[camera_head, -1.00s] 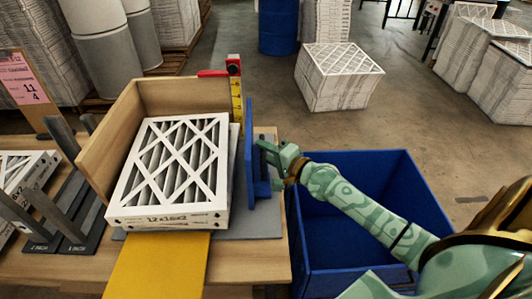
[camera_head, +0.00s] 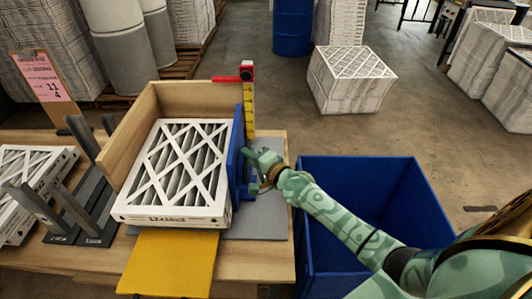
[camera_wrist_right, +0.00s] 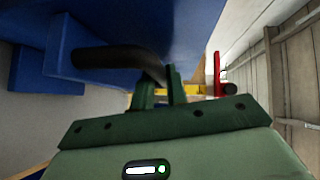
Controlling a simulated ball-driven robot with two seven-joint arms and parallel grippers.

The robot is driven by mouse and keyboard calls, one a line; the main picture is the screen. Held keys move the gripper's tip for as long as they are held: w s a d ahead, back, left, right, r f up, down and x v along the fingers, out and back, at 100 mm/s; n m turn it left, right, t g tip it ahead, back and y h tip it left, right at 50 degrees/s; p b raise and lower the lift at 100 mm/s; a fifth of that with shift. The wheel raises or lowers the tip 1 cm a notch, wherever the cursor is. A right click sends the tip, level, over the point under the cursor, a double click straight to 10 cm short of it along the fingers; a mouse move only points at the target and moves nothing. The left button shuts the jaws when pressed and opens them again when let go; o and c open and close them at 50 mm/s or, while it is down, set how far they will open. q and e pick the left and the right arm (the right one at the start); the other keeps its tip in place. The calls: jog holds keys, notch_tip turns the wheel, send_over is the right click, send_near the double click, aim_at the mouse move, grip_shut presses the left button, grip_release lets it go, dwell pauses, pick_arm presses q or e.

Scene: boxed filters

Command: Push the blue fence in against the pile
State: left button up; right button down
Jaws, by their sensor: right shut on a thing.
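The pile of white pleated filters (camera_head: 178,170) lies on the bench between the wooden walls and the blue fence. The blue fence (camera_head: 236,155) stands upright along the pile's right side, very close to it. I cannot tell whether they touch along the whole length. My right gripper (camera_head: 258,168) is at the fence's right side. In the right wrist view the gripper (camera_wrist_right: 160,92) is shut on the fence's black handle (camera_wrist_right: 110,57), and the blue fence (camera_wrist_right: 190,30) fills the top. My left gripper is out of view.
A wooden wall (camera_head: 128,140) stands left of the pile. A red and yellow gauge (camera_head: 248,100) stands behind the fence. A yellow plate (camera_head: 170,262) is in front. A blue bin (camera_head: 325,240) sits right of the bench. Grey mat (camera_head: 270,215) is bare right of the fence.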

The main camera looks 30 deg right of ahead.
jog(key=shift+a, duration=0.1)
jog(key=c, duration=1.7)
grip_release()
jog(key=o, duration=0.3)
jog(key=shift+w+a, duration=0.15)
jog(key=shift+a, duration=0.05)
jog(key=shift+d, duration=0.1)
jog(key=shift+s+d, duration=0.1)
jog(key=shift+s, duration=0.2)
jog(key=p+v, duration=0.3)
jog(key=v, duration=1.2)
jog(key=shift+s, duration=0.35)
